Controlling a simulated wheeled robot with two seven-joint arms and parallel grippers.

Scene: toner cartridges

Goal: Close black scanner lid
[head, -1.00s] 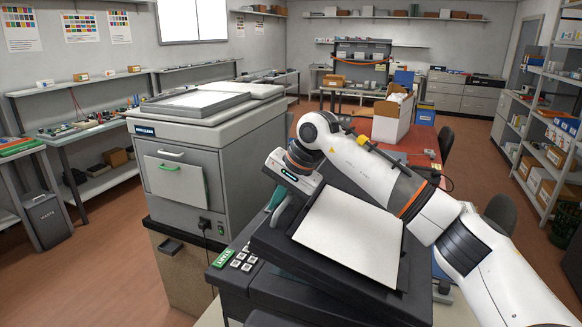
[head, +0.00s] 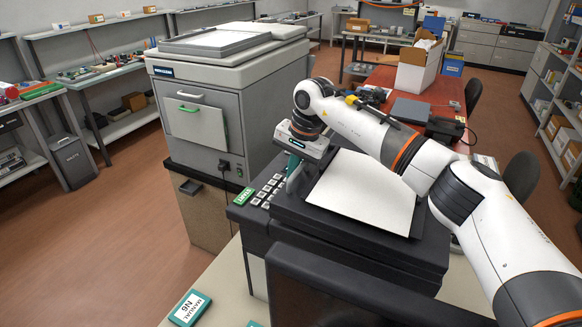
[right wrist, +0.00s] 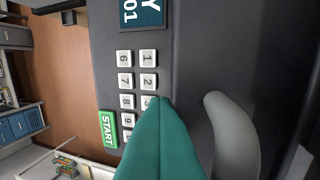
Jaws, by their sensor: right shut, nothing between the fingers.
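The black scanner (head: 345,248) stands right of centre in the head view, with a white rectangular panel (head: 362,195) facing up on its top. How far its lid stands open, I cannot tell. A keypad (head: 266,190) and green START button (head: 243,196) lie along its left side. My right gripper (head: 292,172) is shut and empty at the panel's far left corner, over the keypad side; contact with the lid cannot be made out. My left gripper is out of view.
A large grey machine (head: 225,95) stands just left of the scanner. A dark framed panel (head: 370,295) rises in the near foreground. A teal-edged MANUAL N6 card (head: 190,309) lies on the pale tabletop. A red table (head: 400,85) with a carton (head: 418,68) stands behind.

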